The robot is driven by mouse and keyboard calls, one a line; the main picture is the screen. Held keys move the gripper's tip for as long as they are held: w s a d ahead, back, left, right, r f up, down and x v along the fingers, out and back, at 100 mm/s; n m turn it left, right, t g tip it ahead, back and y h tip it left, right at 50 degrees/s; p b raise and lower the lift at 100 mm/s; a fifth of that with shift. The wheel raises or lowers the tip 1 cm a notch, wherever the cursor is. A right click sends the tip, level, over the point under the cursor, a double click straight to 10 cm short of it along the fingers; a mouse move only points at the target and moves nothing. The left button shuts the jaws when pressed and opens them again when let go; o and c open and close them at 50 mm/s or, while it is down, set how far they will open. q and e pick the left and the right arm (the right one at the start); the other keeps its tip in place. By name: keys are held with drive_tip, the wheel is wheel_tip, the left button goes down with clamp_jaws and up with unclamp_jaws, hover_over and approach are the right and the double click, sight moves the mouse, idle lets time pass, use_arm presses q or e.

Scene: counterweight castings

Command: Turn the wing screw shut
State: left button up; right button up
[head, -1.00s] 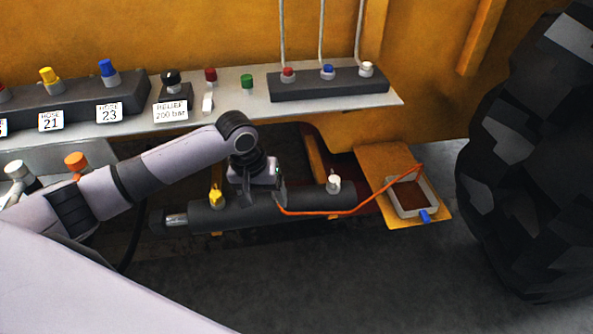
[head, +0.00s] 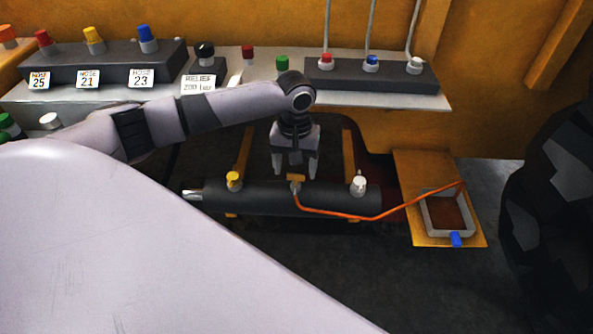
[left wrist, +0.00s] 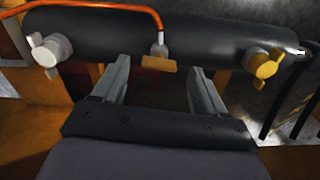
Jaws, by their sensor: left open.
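A small wing screw with tan wings (head: 296,179) sits on a grey fitting at the middle of the dark cylinder (head: 330,198). An orange hose (head: 345,214) leaves that fitting. My left gripper (head: 296,173) is open just behind the screw, pointing down toward it. In the left wrist view the tan wings (left wrist: 158,64) appear between and beyond the two spread fingers (left wrist: 158,78), with visible gaps on both sides; no contact shows. My right gripper is not in view.
A yellow wing cap (head: 234,180) and a white one (head: 359,184) stand on the cylinder to either side. The hose runs to a tray (head: 467,233) of dark fluid at right. Valve blocks line the grey shelf (head: 262,92) behind. A large tyre (head: 550,200) stands far right.

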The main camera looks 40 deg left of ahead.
use_arm(q)
drive_tip(key=shift+f, duration=0.85)
